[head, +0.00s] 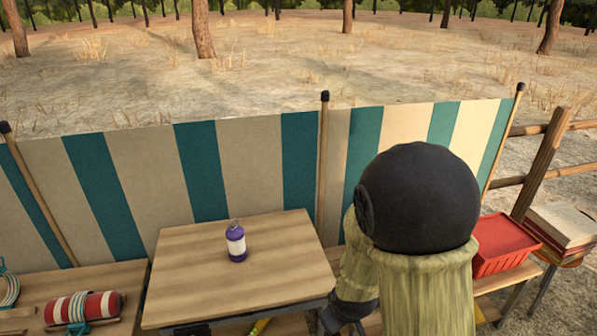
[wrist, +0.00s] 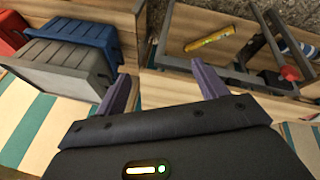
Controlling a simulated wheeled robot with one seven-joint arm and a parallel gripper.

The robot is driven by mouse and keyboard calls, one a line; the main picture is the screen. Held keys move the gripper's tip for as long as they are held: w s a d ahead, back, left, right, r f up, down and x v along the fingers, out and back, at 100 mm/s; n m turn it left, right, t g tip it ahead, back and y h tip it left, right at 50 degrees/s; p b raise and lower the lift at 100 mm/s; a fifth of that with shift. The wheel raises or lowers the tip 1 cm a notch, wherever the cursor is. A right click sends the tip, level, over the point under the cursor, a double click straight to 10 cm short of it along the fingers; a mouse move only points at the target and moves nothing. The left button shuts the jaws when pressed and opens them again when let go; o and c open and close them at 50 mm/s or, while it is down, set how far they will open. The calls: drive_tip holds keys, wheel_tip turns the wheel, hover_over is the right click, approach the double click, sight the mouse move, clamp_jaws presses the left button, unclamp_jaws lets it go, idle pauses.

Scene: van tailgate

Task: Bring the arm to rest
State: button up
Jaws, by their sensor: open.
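My arm stands at the right of the head view, its black rounded joint and khaki sleeve hiding part of the bench behind. A dark part of it shows low beside the table's right edge. In the wrist view my gripper (wrist: 160,84) is open, its two purple-grey fingers wide apart with nothing between them. A purple bottle with a white label (head: 236,242) stands upright on the wooden table (head: 185,283), apart from my arm.
A red tray (head: 502,245) sits right of my arm, near a wooden fence (head: 545,165). A striped windbreak (head: 250,165) runs behind. A red-and-white roll (head: 83,307) lies at left. The wrist view shows a grey bin (wrist: 65,67), a blue bin (wrist: 85,37) and a yellow item (wrist: 211,39).

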drive_tip(key=s+d+r+m+g, duration=0.2)
drive_tip(key=s+d+r+m, duration=0.3)
drive_tip(key=s+r+m, duration=0.3)
wheel_tip(320, 180, up, 17)
drive_tip(key=n+p, duration=0.1)
drive_tip(key=p, duration=1.6)
drive_tip(key=shift+d+r+p, duration=0.15)
drive_tip(key=shift+p, duration=0.15)
